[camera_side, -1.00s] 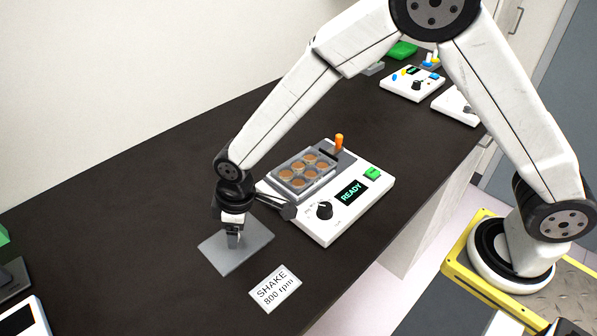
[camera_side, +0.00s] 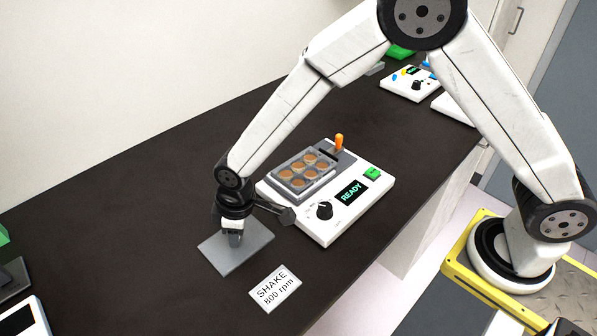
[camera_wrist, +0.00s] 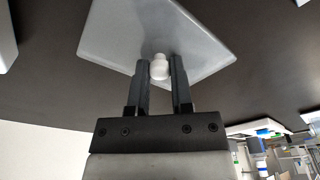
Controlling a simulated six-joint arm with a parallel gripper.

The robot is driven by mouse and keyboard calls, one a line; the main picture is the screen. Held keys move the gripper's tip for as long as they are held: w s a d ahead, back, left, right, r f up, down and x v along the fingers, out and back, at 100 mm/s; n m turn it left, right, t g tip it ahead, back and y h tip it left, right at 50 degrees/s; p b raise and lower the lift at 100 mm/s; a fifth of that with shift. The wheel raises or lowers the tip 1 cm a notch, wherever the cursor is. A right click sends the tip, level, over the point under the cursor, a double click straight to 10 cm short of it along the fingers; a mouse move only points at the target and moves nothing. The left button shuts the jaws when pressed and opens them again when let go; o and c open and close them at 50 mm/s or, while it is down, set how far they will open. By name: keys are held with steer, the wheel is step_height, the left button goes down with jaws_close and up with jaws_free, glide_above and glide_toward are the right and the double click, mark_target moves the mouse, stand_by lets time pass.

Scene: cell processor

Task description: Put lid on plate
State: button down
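The lid (camera_side: 252,250) is a flat grey translucent sheet lying on the dark bench. In the wrist view the lid (camera_wrist: 120,38) shows a white knob (camera_wrist: 160,68) on its top. My gripper (camera_side: 235,240) is over the lid, pointing down. The plate (camera_side: 305,174) has several round wells with orange-brown contents and sits uncovered on the white shaker, right of and behind my gripper.
The white shaker (camera_side: 328,222) has a black knob, a green button, a READY display and an orange-topped lever. A card (camera_side: 275,289) reading "SHAKE 800 rpm" lies in front of the lid. Other devices (camera_side: 412,84) stand at the far end.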

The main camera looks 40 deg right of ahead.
steer(key=shift+r, duration=0.15)
steer(key=shift+r, duration=0.8)
steer(key=s+d+r, duration=0.6)
steer(key=s+r, duration=0.5)
steer(key=s, duration=0.1)
steer(key=shift+s, duration=0.3)
steer(key=shift+d, duration=0.1)
stand_by(2.1)
